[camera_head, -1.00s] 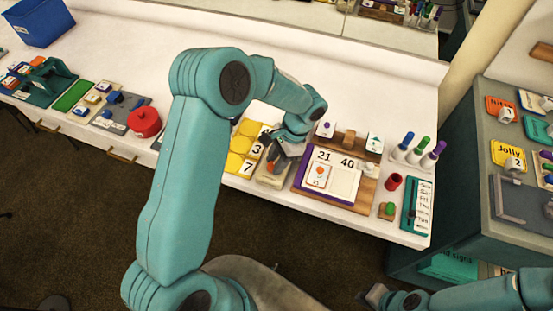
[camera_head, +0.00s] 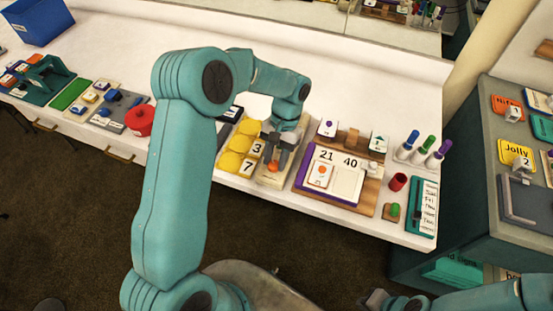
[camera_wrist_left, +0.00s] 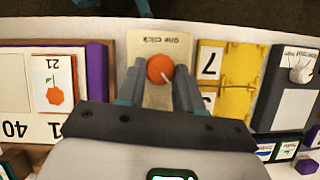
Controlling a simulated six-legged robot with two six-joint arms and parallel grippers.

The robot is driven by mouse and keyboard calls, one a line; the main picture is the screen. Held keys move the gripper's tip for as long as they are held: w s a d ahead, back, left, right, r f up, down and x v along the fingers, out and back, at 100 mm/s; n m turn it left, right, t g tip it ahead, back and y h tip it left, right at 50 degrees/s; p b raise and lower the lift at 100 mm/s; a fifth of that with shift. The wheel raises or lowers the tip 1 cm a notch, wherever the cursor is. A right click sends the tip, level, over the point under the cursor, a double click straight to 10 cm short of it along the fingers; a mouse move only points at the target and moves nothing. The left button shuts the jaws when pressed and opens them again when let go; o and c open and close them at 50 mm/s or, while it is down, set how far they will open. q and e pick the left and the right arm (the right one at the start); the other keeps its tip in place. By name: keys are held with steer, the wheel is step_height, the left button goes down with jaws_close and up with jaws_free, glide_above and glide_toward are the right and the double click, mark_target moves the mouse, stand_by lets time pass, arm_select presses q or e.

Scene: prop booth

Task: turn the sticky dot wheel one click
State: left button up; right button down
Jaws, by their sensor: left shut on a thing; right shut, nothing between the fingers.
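The sticky dot wheel shows as a round orange knob (camera_wrist_left: 160,69) with a pale mark on it. In the head view the orange knob (camera_head: 272,168) is partly covered by my left gripper (camera_head: 275,158). In the left wrist view the fingers of my left gripper (camera_wrist_left: 160,84) stand on both sides of the knob, shut on it. My right gripper (camera_head: 374,299) is at the bottom edge of the head view, away from the table, shut and empty.
A board with numbers 21 and 40 (camera_head: 349,184) lies close to the right of the base. Marker pens (camera_head: 421,147) stand farther right. The white table behind is mostly clear.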

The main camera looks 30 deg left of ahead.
arm_select(q)
steer(key=n, duration=0.2)
steer(key=n+h, duration=0.1)
steer(key=n+t+h+b, duration=0.1)
steer(key=n, duration=0.1)
steer(key=shift+a+r+n, duration=0.1)
steer(key=shift+a+n, duration=0.2)
steer(key=shift+s+a+n+t+h+b, duration=0.1)
steer(key=shift+n+t+h+b, duration=0.2)
steer(key=shift+n, duration=0.85)
steer(key=shift+s+n+t+h+b, duration=0.15)
steer(key=shift+n+t+h, duration=0.2)
steer(key=shift+n, duration=0.8)
steer(key=shift+w, duration=0.1)
steer(key=o, duration=1)
steer(key=shift+o, duration=0.2)
steer(key=v, duration=1.6)
steer(key=shift+r+p, duration=0.15)
steer(key=shift+p, duration=0.2)
steer(key=shift+a, duration=0.1)
